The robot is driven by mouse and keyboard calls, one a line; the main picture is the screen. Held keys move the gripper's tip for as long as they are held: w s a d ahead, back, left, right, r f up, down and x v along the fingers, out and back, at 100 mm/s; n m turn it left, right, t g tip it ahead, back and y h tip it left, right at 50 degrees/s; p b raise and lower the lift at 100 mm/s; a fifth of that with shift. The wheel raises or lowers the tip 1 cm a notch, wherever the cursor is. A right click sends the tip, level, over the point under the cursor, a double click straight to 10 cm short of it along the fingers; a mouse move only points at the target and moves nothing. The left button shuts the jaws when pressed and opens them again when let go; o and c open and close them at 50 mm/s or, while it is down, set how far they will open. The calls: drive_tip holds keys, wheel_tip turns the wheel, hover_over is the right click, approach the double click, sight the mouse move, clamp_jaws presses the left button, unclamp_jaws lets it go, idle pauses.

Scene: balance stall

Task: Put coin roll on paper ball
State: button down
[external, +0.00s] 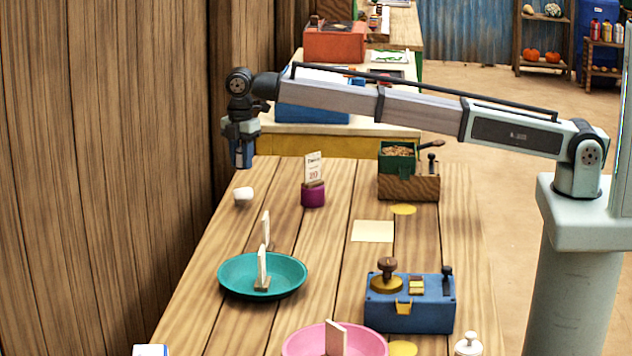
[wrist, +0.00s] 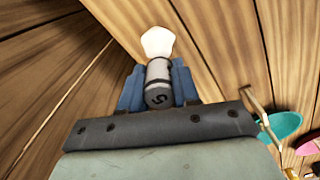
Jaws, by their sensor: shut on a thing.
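My gripper (external: 243,160) points down above the far left of the table, near the wooden wall. In the wrist view my gripper (wrist: 158,90) has its blue fingers shut on the coin roll (wrist: 158,84), a grey and white cylinder with a dark mark on its end. The paper ball (external: 243,195) is small, white and lumpy and lies on the table below the gripper, with a gap between them. In the wrist view the paper ball (wrist: 157,42) shows just past the coin roll, which covers part of it. In the external view the fingers mostly hide the coin roll.
A purple card holder (external: 313,195) stands right of the paper ball. A teal dish (external: 235,284) and pink dish (external: 368,345) sit nearer the camera. A blue box (external: 410,312) and a green-topped wooden box (external: 408,187) stand to the right. The wooden wall (external: 110,150) is close on the left.

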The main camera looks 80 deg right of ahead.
sight(241, 149)
drive_tip(key=shift+f, duration=2.65)
drive_tip(key=shift+f, duration=0.15)
drive_tip(key=c, duration=0.8)
unclamp_jaws()
wheel_tip(241, 149, up, 12)
drive_tip(key=shift+r, duration=0.15)
